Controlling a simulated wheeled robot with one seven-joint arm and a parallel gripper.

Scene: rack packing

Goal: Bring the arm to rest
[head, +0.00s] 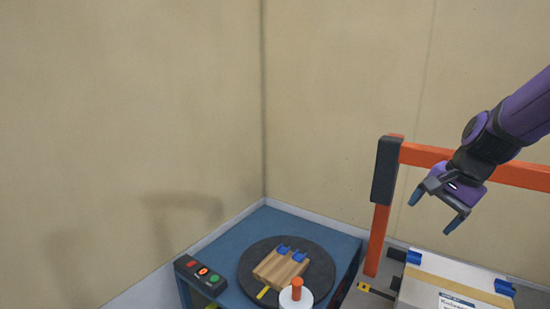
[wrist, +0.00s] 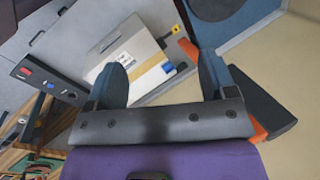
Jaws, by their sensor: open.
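My gripper (head: 434,209) hangs at the right of the head view, at the end of my purple arm. Its two blue-tipped fingers are apart with nothing between them. In the wrist view my gripper (wrist: 165,75) also shows open, with both fingers spread. It is in the air, above a white labelled box (head: 446,276) and in front of an orange frame. The box (wrist: 125,65) also shows in the wrist view, beyond the fingers. My gripper appears apart from everything around it.
An orange frame (head: 377,240) with a dark pad (head: 385,170) stands close by the gripper. At left, a blue table (head: 220,242) bears a black turntable (head: 258,262) with a wooden block (head: 281,267). A button box (head: 203,275) sits on its edge. The wall behind is bare.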

